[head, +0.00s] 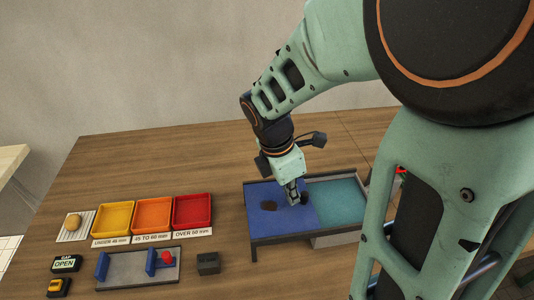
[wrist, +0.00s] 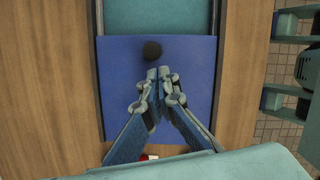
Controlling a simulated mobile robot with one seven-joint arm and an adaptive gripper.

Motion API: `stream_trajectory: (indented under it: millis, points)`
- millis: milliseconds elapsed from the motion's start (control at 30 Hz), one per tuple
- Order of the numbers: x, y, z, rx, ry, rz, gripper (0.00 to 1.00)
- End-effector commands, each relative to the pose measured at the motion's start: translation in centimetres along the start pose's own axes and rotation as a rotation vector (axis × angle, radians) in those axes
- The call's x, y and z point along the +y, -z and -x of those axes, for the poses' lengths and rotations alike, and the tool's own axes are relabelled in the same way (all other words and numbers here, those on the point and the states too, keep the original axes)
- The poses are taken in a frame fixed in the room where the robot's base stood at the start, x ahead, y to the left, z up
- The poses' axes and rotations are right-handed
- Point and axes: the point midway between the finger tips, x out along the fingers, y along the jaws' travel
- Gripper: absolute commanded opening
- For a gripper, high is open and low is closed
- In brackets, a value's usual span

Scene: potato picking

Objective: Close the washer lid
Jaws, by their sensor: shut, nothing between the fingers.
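The washer (head: 312,238) is a low dark-framed box on the table. Its flat blue lid (head: 275,228) covers the left part in the head view, while the teal part (head: 338,197) on the right is uncovered. The lid also shows in the wrist view (wrist: 200,60), with a dark round knob (wrist: 152,50) near its edge beside the teal part (wrist: 155,16). My gripper (wrist: 158,73) is shut and empty, its fingertips just behind the knob, over the lid. In the head view my gripper (head: 294,202) points down at the lid. I cannot tell if it touches the knob.
Yellow (head: 113,219), orange (head: 153,214) and red (head: 193,211) bins stand left of the washer. A potato (head: 73,221) lies on a ribbed pad. A grey gauge plate (head: 130,270) with blue posts and a dark block (head: 208,263) sit in front. The table behind the washer is clear.

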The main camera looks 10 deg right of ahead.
Motion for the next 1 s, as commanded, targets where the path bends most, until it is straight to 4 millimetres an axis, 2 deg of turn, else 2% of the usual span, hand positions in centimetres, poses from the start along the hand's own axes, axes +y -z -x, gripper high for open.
stream_trajectory:
  millis: [567,767,1000]
  points:
    - [-0.2,-1.2,-0.2,0.0,0.002,-0.001,0.0]
    - [-1.1,-4.2,-0.7,0.001,0.004,-0.006,0.0]
    - [-2.7,-10.0,-2.0,0.0,0.004,-0.007,0.0]
